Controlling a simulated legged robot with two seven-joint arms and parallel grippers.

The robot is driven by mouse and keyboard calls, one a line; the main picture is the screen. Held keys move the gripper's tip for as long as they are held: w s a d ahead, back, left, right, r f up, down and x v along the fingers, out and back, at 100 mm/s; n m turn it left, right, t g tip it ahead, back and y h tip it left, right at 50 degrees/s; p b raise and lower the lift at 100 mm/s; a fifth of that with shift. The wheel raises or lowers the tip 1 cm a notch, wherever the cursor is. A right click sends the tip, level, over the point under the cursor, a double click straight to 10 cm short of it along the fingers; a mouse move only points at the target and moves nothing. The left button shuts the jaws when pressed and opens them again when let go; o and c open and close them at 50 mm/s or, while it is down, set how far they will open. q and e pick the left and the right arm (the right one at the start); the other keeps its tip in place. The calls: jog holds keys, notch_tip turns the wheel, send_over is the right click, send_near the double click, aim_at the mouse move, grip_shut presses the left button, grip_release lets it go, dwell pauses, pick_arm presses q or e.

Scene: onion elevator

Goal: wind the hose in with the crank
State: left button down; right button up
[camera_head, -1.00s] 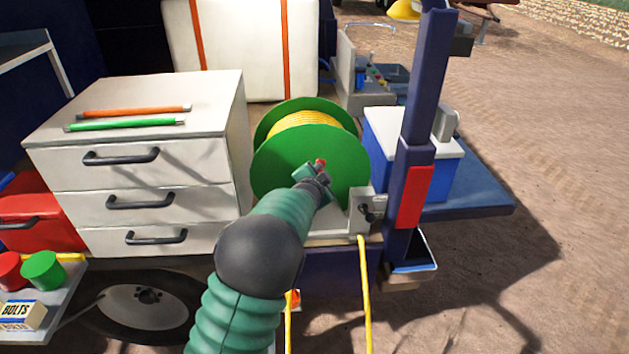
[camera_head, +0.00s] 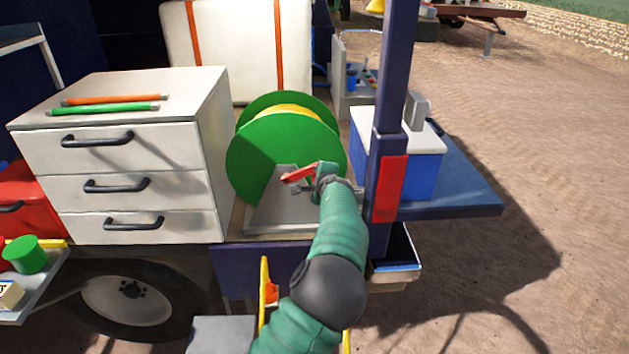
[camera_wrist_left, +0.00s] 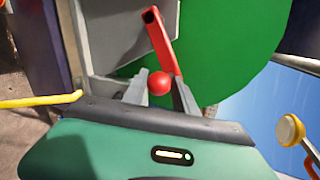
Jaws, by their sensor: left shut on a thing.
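The green reel (camera_head: 262,150) stands upright on the truck bed with yellow hose (camera_head: 290,111) wound between its flanges. The red crank arm (camera_head: 300,173) lies in front of the flange. My left gripper (camera_head: 312,181) is at the crank's outer end. In the left wrist view, the gripper (camera_wrist_left: 160,92) is shut on the red ball knob (camera_wrist_left: 160,83), with the crank arm (camera_wrist_left: 160,40) running up from it. A yellow hose length (camera_wrist_left: 40,101) shows at left there. A yellow strand (camera_head: 265,285) hangs below the bed. My right gripper is out of view.
A white drawer cabinet (camera_head: 130,150) stands left of the reel. A dark blue post with a red panel (camera_head: 390,188) and a blue cooler (camera_head: 410,165) stand on the right. A grey support plate (camera_head: 285,205) is in front of the reel's lower part.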

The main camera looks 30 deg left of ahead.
pick_arm(q)
jog(key=shift+w+d+f+m+g+y+b, duration=0.15)
jog(key=shift+d+f+m+y+b, duration=0.1)
jog(key=shift+f, duration=0.25)
jog(key=shift+w+d+f+m+g+y+b, duration=0.15)
jog(key=shift+d+f+m+y, duration=0.1)
jog(key=shift+f, duration=0.25)
jog(key=shift+a+f+m, duration=0.15)
jog(key=shift+f+m, duration=0.15)
jog(key=shift+f, duration=0.1)
jog(key=c, duration=1.2)
grip_release()
jog(key=shift+c, duration=0.2)
jog(key=shift+o, duration=0.9)
jog(key=shift+w+a+f, duration=0.15)
jog(key=shift+w+f, duration=0.05)
jog(key=shift+f, duration=0.05)
jog(key=shift+s+r, duration=0.1)
jog(key=shift+s, duration=0.05)
